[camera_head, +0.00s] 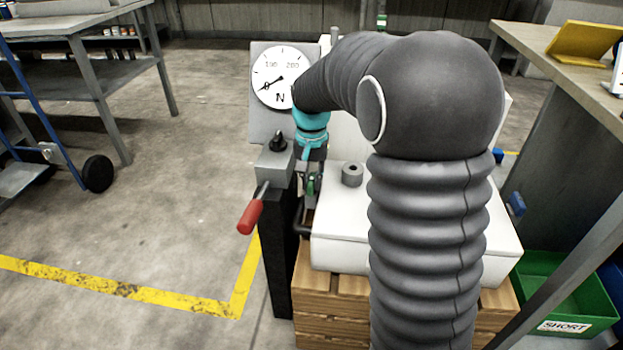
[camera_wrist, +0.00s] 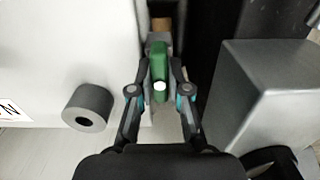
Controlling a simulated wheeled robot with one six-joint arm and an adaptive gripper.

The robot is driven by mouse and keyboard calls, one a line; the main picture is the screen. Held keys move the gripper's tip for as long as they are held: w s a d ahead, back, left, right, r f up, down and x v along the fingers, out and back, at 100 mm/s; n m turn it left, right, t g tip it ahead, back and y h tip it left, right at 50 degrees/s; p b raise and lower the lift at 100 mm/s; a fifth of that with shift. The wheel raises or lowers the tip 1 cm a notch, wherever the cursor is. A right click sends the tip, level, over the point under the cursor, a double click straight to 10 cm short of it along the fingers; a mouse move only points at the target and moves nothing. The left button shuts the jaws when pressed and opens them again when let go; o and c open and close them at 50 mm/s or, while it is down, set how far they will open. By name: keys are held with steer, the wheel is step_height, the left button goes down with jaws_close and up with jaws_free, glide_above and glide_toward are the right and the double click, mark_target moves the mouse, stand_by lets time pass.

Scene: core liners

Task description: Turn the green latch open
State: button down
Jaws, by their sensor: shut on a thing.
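The green latch (camera_wrist: 158,66) sits in the middle of the wrist view, between the two fingers of my gripper (camera_wrist: 160,72). The fingers are closed on the latch from both sides. In the head view the latch (camera_head: 311,186) shows as a small green piece beside the white box, below my wrist. My gripper (camera_head: 310,172) is largely hidden there by my own arm and wrist. How far the latch is turned cannot be told.
A white box (camera_head: 345,248) with a grey ring (camera_head: 352,174) stands on a wooden pallet (camera_head: 330,310). A red-handled lever (camera_head: 250,217) on a dark post stands close left of my gripper. A dial gauge (camera_head: 282,78) is behind.

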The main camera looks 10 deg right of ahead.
mark_target(311, 179)
steer(key=c, duration=1.1)
jaws_free()
steer(key=shift+r, duration=0.1)
step_height(311, 179, up, 12)
steer(key=shift+a+f, duration=0.1)
